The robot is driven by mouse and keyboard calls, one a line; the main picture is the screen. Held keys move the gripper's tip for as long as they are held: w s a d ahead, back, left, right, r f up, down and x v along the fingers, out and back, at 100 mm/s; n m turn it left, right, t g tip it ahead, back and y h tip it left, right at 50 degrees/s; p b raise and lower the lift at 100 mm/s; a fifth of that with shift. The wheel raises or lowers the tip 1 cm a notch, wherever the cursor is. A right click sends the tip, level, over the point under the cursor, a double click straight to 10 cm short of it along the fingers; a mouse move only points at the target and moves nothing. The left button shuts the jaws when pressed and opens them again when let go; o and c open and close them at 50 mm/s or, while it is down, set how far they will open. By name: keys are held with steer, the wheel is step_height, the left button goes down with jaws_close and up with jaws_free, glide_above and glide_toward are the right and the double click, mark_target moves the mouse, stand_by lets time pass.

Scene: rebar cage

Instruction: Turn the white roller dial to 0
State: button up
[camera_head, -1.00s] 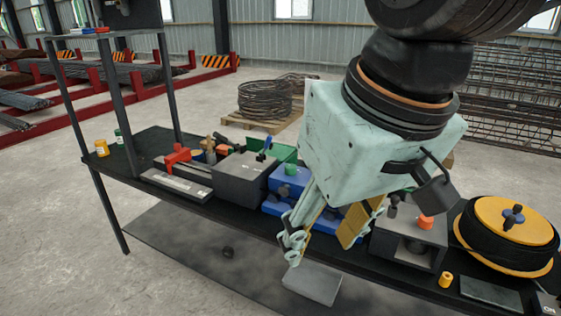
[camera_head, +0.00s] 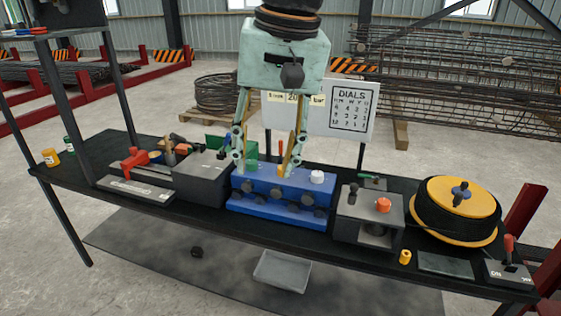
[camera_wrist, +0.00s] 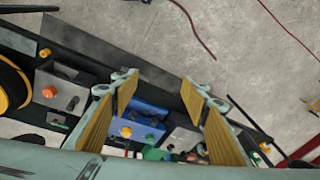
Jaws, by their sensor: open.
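The white roller dial (camera_head: 317,177) is a small white knob on top of the blue block (camera_head: 262,186), at its right end. My gripper (camera_head: 263,168) points down over the left and middle of the block, its two fingers spread wide and holding nothing. The right finger is left of the white dial, apart from it in the picture. A yellow dial (camera_head: 283,170) sits by that finger. In the wrist view my gripper (camera_wrist: 157,82) is open above the blue block (camera_wrist: 140,122); I cannot make out the white dial there. The dial's numbers are unreadable.
A white board headed DIALS (camera_head: 350,108) stands behind the block. A grey box (camera_head: 205,178) is to the left and another with an orange knob (camera_head: 370,218) to the right. A black reel with a yellow top (camera_head: 455,208) stands farther right.

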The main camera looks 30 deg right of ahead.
steer(key=w+d+m+p, duration=0.1)
steer(key=w+d+m, duration=0.3)
steer(key=w+d, duration=0.5)
steer(key=m+y+p, duration=0.4)
steer(key=m+p, duration=0.1)
steer(key=m, duration=0.7)
glide_above(319, 173)
steer(key=s+d, duration=0.2)
steer(key=d, duration=0.2)
step_height(319, 173, down, 18)
steer(key=shift+d+f+g, duration=0.3)
steer(key=shift+d, duration=0.25)
steer(key=shift+a+f, duration=0.1)
steer(key=shift+f, duration=0.05)
steer(key=shift+x, duration=6.75)
